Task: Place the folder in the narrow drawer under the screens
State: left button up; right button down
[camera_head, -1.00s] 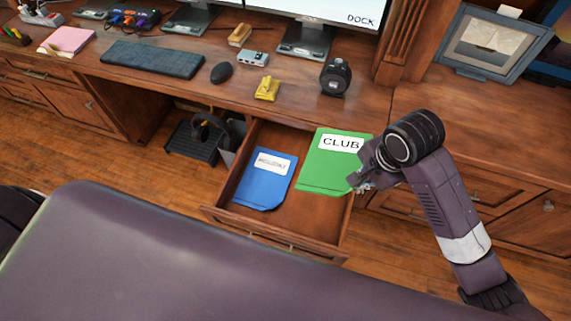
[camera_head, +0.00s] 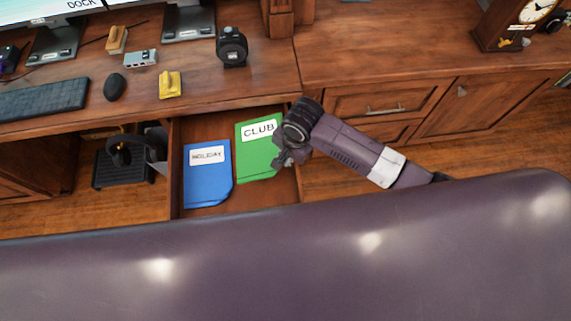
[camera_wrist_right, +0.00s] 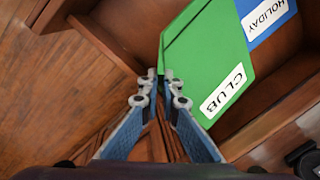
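The green folder (camera_head: 258,152), labelled CLUB, is at the right side of the open wooden drawer (camera_head: 189,128) under the desk. It also shows in the right wrist view (camera_wrist_right: 208,60). A blue folder (camera_head: 207,180) labelled HOLIDAY lies beside it on the left and shows at the top of the wrist view (camera_wrist_right: 268,18). My right gripper (camera_wrist_right: 161,76) is nearly closed, its fingertips pinching the green folder's edge. In the head view the right gripper (camera_head: 282,160) is at the folder's right edge. My left gripper is out of view.
On the desk (camera_head: 200,97) are a yellow stapler-like item (camera_head: 171,85), a mouse (camera_head: 115,87), a keyboard (camera_head: 42,98) and a dark round device (camera_head: 232,46). Closed cabinets (camera_head: 385,100) stand right of the drawer.

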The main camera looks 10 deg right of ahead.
jog(key=shift+f, duration=2.7)
jog(key=c, duration=2.2)
grip_release()
jog(key=shift+o, duration=0.2)
notch_tip(320, 180, up, 12)
jog(key=s+d, duration=0.1)
jog(key=shift+s+d, duration=0.15)
jog(key=shift+s, duration=0.15)
jog(key=shift+f, duration=0.1)
